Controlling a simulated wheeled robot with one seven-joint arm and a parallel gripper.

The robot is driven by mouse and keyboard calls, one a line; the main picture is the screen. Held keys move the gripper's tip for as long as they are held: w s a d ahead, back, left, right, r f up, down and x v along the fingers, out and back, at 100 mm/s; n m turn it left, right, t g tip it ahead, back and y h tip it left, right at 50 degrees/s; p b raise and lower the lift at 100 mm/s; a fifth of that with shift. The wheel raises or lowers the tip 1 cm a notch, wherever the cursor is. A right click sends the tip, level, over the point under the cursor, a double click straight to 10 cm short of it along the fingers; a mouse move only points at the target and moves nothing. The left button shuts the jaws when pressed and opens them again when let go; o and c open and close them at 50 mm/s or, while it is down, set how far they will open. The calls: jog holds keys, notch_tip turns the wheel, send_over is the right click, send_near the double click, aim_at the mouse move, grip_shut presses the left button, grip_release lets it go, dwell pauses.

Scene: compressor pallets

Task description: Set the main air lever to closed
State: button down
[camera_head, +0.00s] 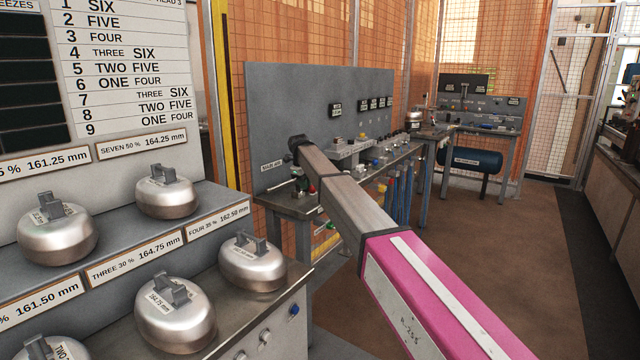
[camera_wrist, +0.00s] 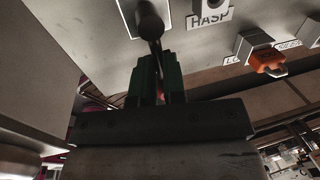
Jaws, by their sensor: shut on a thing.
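The main air lever (camera_wrist: 149,22) shows in the wrist view as a dark rod with a rounded part, in front of a grey panel. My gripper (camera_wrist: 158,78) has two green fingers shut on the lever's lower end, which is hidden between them. In the head view my arm reaches to the grey back panel (camera_head: 340,90) of a workbench. The lever and fingers there are small and mostly hidden near the arm's end, so I cannot read the lever's position.
In the wrist view, a HASP label (camera_wrist: 209,12) and an orange-red padlock (camera_wrist: 268,61) are right of the lever. In the head view, a rack with several metal weights (camera_head: 167,192) stands at the near left. Brown floor (camera_head: 500,240) is open on the right.

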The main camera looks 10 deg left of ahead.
jog(key=shift+s+d, duration=0.1)
jog(key=shift+d, duration=0.15)
dwell(0.3)
jog(key=c, duration=1.2)
grip_release()
jog(key=shift+a+r, duration=0.1)
jog(key=shift+r, duration=0.3)
jog(key=r, duration=0.3)
jog(key=s+r, duration=0.1)
jog(key=r, duration=0.2)
jog(key=s+r, duration=0.1)
jog(key=r, duration=0.3)
jog(key=shift+a, duration=0.35)
jog(key=shift+f, duration=0.15)
